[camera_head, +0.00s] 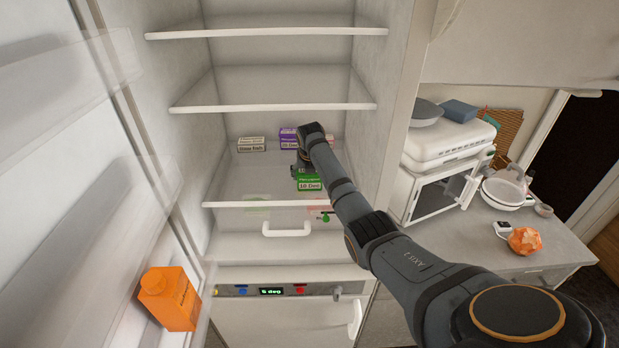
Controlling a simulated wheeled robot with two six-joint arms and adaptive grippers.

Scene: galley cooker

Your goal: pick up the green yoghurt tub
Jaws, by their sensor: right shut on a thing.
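The green yoghurt tub (309,182) is on the lowest glass shelf of the open fridge, near its front. My right gripper (300,172) reaches into the fridge from the right and is shut on the green tub from behind and above. The fingers are small and partly hidden by my wrist. I cannot tell whether the tub touches the shelf or is lifted. My left gripper is not in view.
A white tub (251,144) and a purple tub (289,134) stand further back on the same shelf. A pink tub is mostly hidden behind my arm. The shelf edge (250,204) is in front. An orange carton (170,297) stands in the door at left.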

